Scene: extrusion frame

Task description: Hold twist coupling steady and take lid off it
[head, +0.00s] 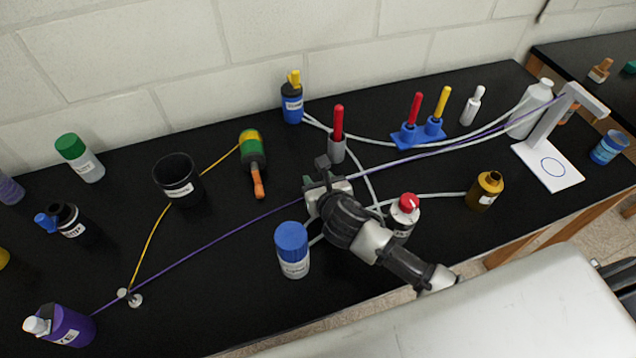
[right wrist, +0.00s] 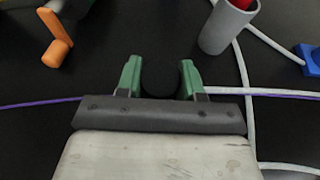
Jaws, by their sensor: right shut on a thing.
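My right gripper (head: 320,182) is over the middle of the table in the head view. In the right wrist view its two green fingers (right wrist: 160,78) are closed on the sides of a dark, rounded piece (right wrist: 160,76). It could be the twist coupling or its lid; I cannot tell which, and no seam between the two shows. The gripper covers most of it in the head view. A purple cord (head: 215,245) runs to the gripper from the left and a pale lilac one (head: 420,155) from the right. My left gripper is not in view.
A blue-capped jar (head: 292,255) stands close to the gripper, a red-capped bottle (head: 404,212) beside my right arm. Pale hoses cross the table.

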